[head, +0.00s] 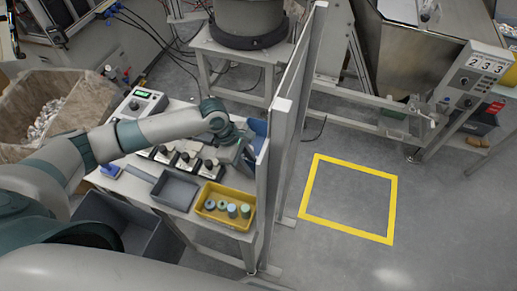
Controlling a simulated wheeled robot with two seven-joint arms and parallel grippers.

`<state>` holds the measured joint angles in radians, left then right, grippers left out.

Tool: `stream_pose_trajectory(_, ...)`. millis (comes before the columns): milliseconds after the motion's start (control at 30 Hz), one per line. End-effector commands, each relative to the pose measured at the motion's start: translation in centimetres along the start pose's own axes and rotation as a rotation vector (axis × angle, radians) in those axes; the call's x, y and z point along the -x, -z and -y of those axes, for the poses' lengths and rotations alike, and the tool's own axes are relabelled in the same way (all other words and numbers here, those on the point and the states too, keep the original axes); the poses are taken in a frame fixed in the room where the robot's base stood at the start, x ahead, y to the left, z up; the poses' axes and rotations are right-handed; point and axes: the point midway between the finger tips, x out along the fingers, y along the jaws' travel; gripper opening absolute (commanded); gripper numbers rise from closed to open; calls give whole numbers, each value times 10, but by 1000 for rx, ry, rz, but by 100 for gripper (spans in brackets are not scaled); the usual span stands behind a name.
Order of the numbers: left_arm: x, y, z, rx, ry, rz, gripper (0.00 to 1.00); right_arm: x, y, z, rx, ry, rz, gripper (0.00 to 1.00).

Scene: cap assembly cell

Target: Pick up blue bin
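The blue bin (259,128) stands at the far right end of the white worktable, close against the grey partition. Only part of its blue side shows; my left wrist and gripper cover the rest. My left arm reaches across the table from the left. My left gripper (249,158) points down at the bin's near side, very close to it or touching it. The fingers are too small and too hidden to tell whether they grip the rim. My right gripper is out of view.
A yellow bin (232,192) with several round caps and a grey bin (176,191) stand at the table's near edge. The tall grey partition (283,130) bounds the table's right side. Clear floor with a yellow square (391,205) lies beyond it.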

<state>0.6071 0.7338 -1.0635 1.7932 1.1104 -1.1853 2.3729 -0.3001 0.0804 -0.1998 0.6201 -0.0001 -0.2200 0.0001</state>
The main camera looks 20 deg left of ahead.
Motion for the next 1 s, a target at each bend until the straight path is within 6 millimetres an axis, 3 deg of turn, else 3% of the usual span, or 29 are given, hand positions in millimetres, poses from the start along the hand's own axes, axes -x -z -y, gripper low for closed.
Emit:
stream_pose_trajectory(33, 0, 0, 0, 0, 0, 0, 25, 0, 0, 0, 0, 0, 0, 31)
stream_pose_trajectory(133, 0, 0, 0, 0, 0, 0, 1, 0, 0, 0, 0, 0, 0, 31)
stream_pose_trajectory(167, 0, 0, 0, 0, 0, 0, 0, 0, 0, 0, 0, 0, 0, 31)
stream_pose_trajectory(567, 0, 0, 0, -1, 0, 1, 0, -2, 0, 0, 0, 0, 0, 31)
stream_pose_trajectory(833, 2, 0, -1, -2, -3, 0, 0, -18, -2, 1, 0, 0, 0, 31)
stream_pose_trajectory(1000, 32, -14, -3, -4, -4, 2, 0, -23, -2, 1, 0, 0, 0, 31)
